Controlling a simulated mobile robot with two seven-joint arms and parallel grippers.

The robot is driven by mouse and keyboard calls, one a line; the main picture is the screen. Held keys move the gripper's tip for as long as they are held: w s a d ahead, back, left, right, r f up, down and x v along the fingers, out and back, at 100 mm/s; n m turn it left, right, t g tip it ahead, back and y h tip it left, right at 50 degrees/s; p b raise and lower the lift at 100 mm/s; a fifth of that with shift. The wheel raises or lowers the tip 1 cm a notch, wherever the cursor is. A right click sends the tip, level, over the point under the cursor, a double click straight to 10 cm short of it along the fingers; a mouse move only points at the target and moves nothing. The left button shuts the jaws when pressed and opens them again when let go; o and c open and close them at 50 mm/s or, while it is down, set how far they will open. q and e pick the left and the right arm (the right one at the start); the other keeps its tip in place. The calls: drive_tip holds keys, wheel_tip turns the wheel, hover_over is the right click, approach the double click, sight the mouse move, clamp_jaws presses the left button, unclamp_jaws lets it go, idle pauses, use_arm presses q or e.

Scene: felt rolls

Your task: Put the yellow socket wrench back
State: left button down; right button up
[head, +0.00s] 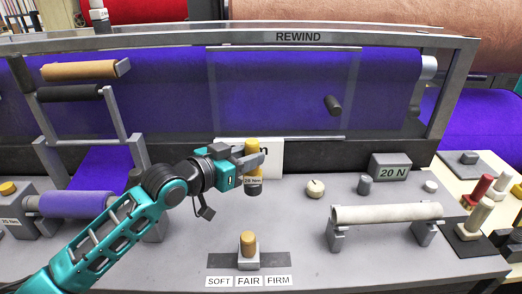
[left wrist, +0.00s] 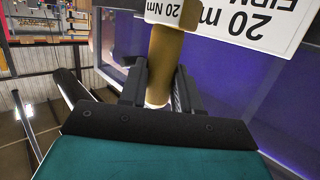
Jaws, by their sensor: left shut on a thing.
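The yellow socket wrench (head: 252,146) is upright in my left gripper (head: 256,158), over the grey bench in front of the purple web. Its white 20 Nm tag and dark lower end show below the fingers; I cannot tell if that end touches anything. In the left wrist view the yellow handle (left wrist: 165,55) stands between the two dark fingers of the left gripper (left wrist: 160,85), with the tag beyond. On the side table at right, a grey block on a dark pad (head: 469,157) has no tool on it. My right gripper is not in view.
A red-handled tool (head: 481,187) and a cream one (head: 481,213) stand at right. A purple roller (head: 75,204) is at left.

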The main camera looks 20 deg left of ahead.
sight(246, 184)
use_arm(q)
drive_tip(key=shift+f, duration=0.2)
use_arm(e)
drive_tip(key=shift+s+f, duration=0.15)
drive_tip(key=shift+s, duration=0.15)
use_arm(q)
drive_tip(key=shift+s, duration=0.1)
drive_tip(key=shift+f+b, duration=1.65)
drive_tip(key=shift+f, duration=1.3)
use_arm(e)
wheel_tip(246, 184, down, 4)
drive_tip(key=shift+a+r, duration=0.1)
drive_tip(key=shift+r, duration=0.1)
use_arm(q)
drive_tip(key=shift+f+b, duration=0.5)
drive_tip(key=shift+f, duration=0.1)
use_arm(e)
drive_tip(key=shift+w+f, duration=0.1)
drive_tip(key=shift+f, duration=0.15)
use_arm(q)
drive_tip(key=c, duration=0.7)
unclamp_jaws()
drive_tip(key=v, duration=1.2)
drive_tip(key=shift+s+a+p, duration=0.2)
drive_tip(key=shift+s+p, duration=0.1)
drive_tip(key=shift+s, duration=0.1)
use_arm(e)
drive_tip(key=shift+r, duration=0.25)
